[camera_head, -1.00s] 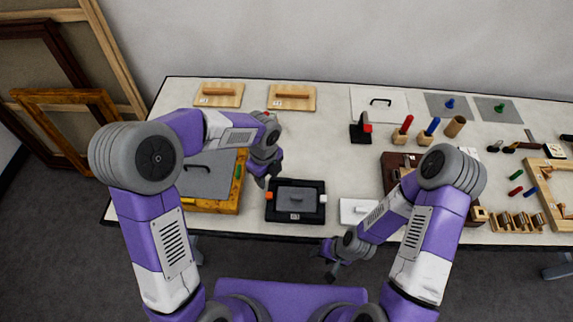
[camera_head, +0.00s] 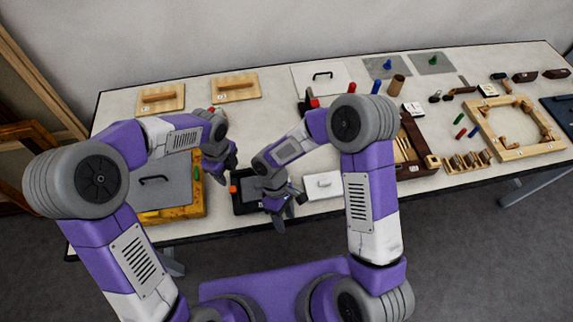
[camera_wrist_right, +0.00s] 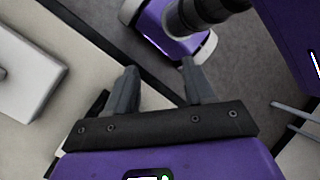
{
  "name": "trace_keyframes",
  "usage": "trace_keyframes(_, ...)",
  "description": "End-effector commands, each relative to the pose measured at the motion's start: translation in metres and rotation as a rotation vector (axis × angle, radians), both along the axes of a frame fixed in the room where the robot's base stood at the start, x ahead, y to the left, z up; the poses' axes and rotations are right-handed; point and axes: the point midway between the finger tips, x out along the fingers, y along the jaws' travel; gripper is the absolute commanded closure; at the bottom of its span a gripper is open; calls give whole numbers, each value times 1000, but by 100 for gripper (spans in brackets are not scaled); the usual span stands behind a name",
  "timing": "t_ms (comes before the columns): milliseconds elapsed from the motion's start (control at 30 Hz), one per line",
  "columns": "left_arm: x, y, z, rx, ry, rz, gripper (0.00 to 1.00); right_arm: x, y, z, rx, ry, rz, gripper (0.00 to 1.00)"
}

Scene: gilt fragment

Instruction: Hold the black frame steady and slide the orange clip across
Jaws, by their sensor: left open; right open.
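The black frame (camera_head: 241,208) lies near the table's front edge in the head view, partly covered by my right arm. An orange clip (camera_head: 233,189) shows on its left side; the frame's right side is hidden. My left gripper (camera_head: 224,180) is open just above and left of the frame's upper left corner, close to the clip; I cannot tell whether it touches. My right gripper (camera_head: 281,222) is open at the frame's lower right, by the table's front edge. In the right wrist view its two fingers (camera_wrist_right: 158,90) are apart with nothing between them.
A white block with a handle (camera_head: 323,187) stands right of the frame; it also shows in the right wrist view (camera_wrist_right: 22,75). A gilt-edged panel (camera_head: 187,212) lies to the left. The dark wooden tray (camera_head: 416,150) is further right.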

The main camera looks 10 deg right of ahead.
Motion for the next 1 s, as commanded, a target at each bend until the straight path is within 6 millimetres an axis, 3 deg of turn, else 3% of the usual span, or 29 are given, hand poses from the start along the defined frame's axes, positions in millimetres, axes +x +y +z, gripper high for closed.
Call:
trace_keyframes(200,0,0,0,0,0,0,57,28,-7,25,154,0,358,47)
trace_keyframes(600,0,0,0,0,0,0,57,72,-17,46,447,-83,1074,47)
trace_keyframes(1000,0,0,0,0,0,0,57,114,-27,66,570,-149,1855,47)
